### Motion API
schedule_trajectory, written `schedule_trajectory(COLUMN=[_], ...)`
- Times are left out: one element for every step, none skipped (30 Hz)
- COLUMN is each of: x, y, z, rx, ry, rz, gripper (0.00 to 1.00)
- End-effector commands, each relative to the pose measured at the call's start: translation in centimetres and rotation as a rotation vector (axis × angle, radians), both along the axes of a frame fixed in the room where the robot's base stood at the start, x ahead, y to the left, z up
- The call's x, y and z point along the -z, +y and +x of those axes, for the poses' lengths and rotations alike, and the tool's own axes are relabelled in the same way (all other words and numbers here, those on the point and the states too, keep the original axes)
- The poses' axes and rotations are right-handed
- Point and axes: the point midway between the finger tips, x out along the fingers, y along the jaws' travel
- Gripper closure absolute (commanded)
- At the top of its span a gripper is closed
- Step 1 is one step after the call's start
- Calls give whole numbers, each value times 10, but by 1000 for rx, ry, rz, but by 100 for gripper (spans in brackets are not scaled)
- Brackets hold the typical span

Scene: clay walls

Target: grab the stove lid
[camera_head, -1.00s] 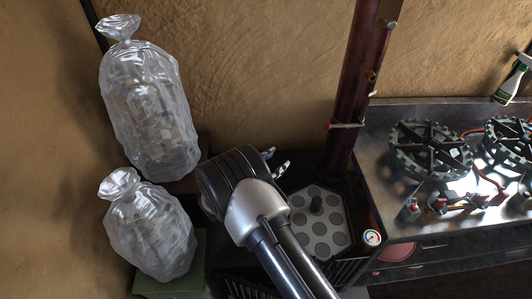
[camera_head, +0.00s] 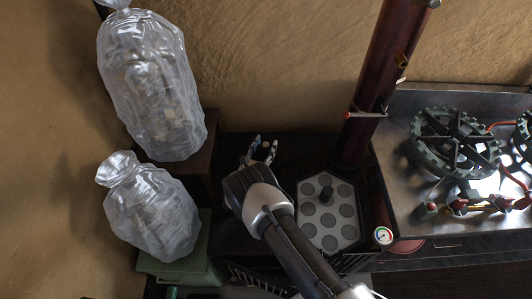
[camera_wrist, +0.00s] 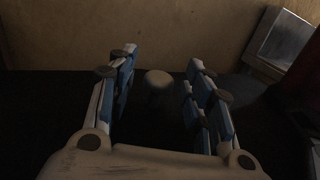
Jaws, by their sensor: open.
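A grey hexagonal plate with round spots and a dark upright knob (camera_head: 331,226) lies on the black stove top, beside the flue pipe; it looks like a lid. My gripper (camera_head: 262,148) is left of and behind this plate, open, apart from it, with its fingers towards the back wall. In the wrist view a small pale rounded knob (camera_wrist: 158,79) stands on the dark surface, between and beyond the open fingers (camera_wrist: 160,85). A small brownish spot shows between the fingertips in the head view. Whether this knob belongs to a stove lid I cannot tell.
Two clear plastic bags (camera_head: 152,85) (camera_head: 150,212) stand at the left on a brown box and a green box (camera_head: 200,255). A dark red pipe (camera_head: 383,80) rises behind the plate. A metal counter with burners (camera_head: 455,140) is at the right.

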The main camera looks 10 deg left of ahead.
Motion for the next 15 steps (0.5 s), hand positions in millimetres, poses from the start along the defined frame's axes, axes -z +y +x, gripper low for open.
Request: schedule_trajectory(x=[1,1,0,0,0,0,-1,-1,-1,-1,-1,-1,-1,-1,-1], y=[-1,-1,-1,-1,-1,-1,-1,-1,-1,-1,-1,-1,-1,-1,-1], z=[6,7,9,10,10,10,10,10,10,10,10,10,10,10,10], rx=[1,1,0,0,0,0,0,0,0,0,0,0,0,0,0], ry=[0,0,0,0,0,0,0,0,0,0,0,0,0,0,0], rz=[1,0,-1,-1,-1,-1,-1,-1,-1,-1,-1,-1,-1,-1,0], gripper=[54,54,54,54,54,54,54,54,54,54,55,58,60,62,64])
